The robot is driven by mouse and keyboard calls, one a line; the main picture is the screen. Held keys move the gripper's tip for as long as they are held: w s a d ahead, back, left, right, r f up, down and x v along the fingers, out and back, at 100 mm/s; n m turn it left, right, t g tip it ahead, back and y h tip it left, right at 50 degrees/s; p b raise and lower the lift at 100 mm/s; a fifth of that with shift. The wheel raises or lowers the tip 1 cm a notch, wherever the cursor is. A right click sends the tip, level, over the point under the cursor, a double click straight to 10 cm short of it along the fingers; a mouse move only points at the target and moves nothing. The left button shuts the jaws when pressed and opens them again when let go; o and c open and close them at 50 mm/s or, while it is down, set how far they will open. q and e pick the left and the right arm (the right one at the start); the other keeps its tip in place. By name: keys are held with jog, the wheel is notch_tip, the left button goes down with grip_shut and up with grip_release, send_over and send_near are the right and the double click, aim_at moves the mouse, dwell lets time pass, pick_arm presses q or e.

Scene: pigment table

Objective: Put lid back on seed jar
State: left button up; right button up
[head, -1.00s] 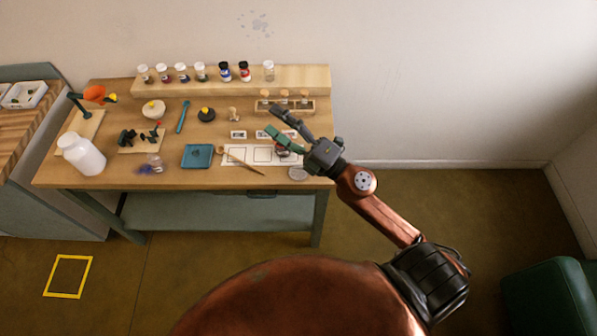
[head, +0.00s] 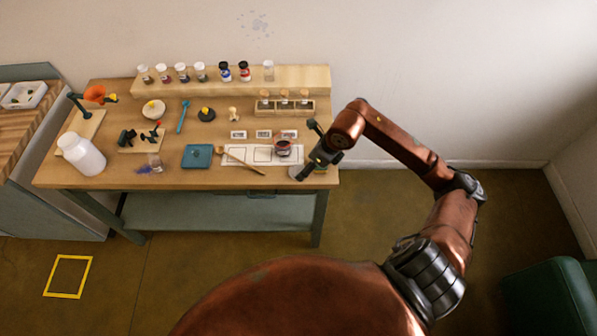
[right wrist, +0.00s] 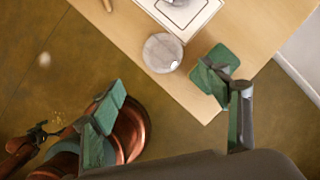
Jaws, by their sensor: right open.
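A small glass jar with dark reddish contents (head: 282,148), perhaps the seed jar, stands upright on the right part of the white printed mat. I cannot make out its contents clearly. A pale grey round disc (head: 294,173), which looks like the lid, lies flat near the table's front right edge, partly covered by my gripper in the head view. The disc also shows whole in the right wrist view (right wrist: 162,53). My right gripper (head: 314,152) is open and empty, above the table's right edge, close to the disc and right of the jar.
A rack of corked vials (head: 285,107) stands behind the jar.

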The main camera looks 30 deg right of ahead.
aim_at(299, 171)
jog(key=shift+f, duration=0.1)
jog(key=shift+x, duration=1.2)
jog(key=shift+w, duration=0.15)
jog(key=shift+w+x, duration=0.15)
jog(key=shift+x, duration=1.15)
jog(key=shift+w+x, duration=0.2)
jog(key=shift+x, duration=1.15)
jog(key=shift+d, duration=0.2)
jog(key=shift+c, duration=0.5)
jog(key=c, duration=1.1)
